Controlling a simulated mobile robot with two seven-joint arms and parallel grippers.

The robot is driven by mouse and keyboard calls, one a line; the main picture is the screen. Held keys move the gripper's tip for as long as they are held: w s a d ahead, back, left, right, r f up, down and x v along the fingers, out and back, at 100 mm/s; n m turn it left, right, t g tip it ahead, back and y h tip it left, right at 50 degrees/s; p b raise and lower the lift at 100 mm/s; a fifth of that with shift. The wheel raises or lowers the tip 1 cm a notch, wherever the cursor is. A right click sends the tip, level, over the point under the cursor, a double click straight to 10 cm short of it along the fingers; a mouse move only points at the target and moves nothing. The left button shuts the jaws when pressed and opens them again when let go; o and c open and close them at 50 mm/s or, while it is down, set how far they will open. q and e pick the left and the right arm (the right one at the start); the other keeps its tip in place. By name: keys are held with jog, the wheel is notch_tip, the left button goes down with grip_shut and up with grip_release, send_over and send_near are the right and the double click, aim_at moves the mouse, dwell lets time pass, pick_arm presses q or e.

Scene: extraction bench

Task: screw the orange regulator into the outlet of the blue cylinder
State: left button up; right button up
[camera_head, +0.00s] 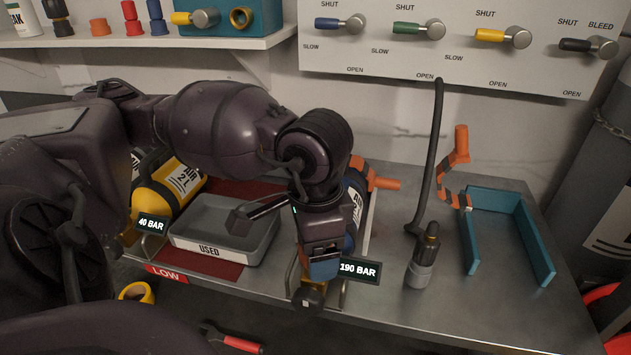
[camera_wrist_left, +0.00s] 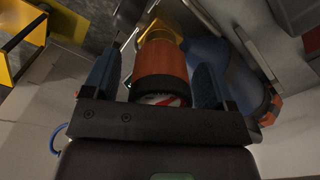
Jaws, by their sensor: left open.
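The blue cylinder (camera_head: 354,205) lies on the bench behind my left gripper, partly hidden by the arm; its blue body (camera_wrist_left: 208,68) also shows in the left wrist view. The orange regulator (camera_wrist_left: 160,68) sits between my left fingers, with a white and red face towards the palm. Its far end meets a yellow brass fitting (camera_wrist_left: 160,35); I cannot tell how far the thread is in. My left gripper (camera_head: 321,265) is open, one finger on each side of the regulator. My right gripper is not in view.
A yellow cylinder (camera_head: 165,193) and a grey USED tray (camera_head: 222,250) lie to the left. A hose (camera_head: 428,160), a dark grey fitting (camera_head: 421,262), an orange bracket (camera_head: 456,165) and a teal holder (camera_head: 535,245) stand on the right. The front right bench is clear.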

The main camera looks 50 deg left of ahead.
pick_arm(q)
jog(key=n, duration=1.3)
jog(key=shift+n+p, duration=0.3)
jog(key=shift+n, duration=0.1)
jog(key=n+p, duration=0.1)
jog(key=n, duration=0.8)
jog(key=shift+n+p, duration=0.3)
jog(key=shift+n, duration=0.3)
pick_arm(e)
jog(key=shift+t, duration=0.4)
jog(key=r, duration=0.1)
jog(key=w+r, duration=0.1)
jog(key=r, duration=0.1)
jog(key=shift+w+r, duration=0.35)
pick_arm(q)
jog(key=shift+c, duration=0.4)
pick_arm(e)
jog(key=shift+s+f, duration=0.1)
